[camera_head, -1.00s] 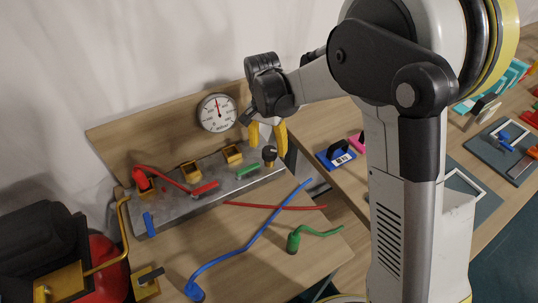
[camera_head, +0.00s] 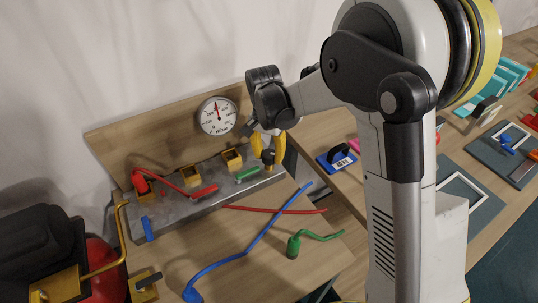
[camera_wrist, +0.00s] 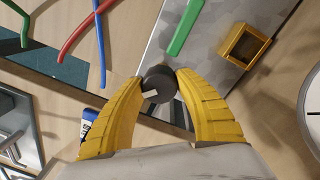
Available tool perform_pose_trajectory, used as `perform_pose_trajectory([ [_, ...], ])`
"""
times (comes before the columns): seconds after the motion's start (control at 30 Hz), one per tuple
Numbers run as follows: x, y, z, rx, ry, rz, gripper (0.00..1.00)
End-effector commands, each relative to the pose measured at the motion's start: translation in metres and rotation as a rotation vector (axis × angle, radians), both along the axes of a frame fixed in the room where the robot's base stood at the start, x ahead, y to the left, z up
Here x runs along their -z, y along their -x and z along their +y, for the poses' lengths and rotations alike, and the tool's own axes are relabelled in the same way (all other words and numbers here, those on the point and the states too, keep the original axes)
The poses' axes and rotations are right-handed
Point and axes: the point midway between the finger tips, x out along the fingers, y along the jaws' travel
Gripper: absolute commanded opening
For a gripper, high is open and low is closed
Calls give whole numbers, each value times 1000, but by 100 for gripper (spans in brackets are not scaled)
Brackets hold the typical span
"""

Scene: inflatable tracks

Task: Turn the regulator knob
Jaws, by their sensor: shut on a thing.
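The regulator knob (camera_wrist: 158,84) is a dark round knob with a pale mark on it. In the head view the knob (camera_head: 268,157) stands at the right end of the grey metal panel (camera_head: 205,200). My gripper (camera_wrist: 160,78) has yellow curved fingers, one on each side of the knob, with their tips against it. In the head view my gripper (camera_head: 267,152) reaches down from above, and its fingers partly hide the knob. The pressure gauge (camera_head: 218,116) is on the wooden backboard, with its red needle pointing nearly straight up.
A green handle (camera_head: 247,174) and brass square sockets (camera_head: 232,158) sit left of the knob on the panel. Red, blue (camera_head: 250,245) and green (camera_head: 293,246) hoses lie in front.

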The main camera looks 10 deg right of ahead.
Motion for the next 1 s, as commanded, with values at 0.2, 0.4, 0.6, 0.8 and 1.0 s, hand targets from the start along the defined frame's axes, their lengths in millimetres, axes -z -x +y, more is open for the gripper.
perform_pose_trajectory([
  [0.2, 0, 0, 1, -93, -1, 0, 9],
  [0.4, 0, 0, 1, -246, -1, -1, 9],
  [0.6, 0, 1, 0, -421, -1, -1, 9],
  [0.8, 0, 1, 0, -575, 0, 1, 9],
  [1.0, 0, 1, 0, -690, -1, 1, 9],
])
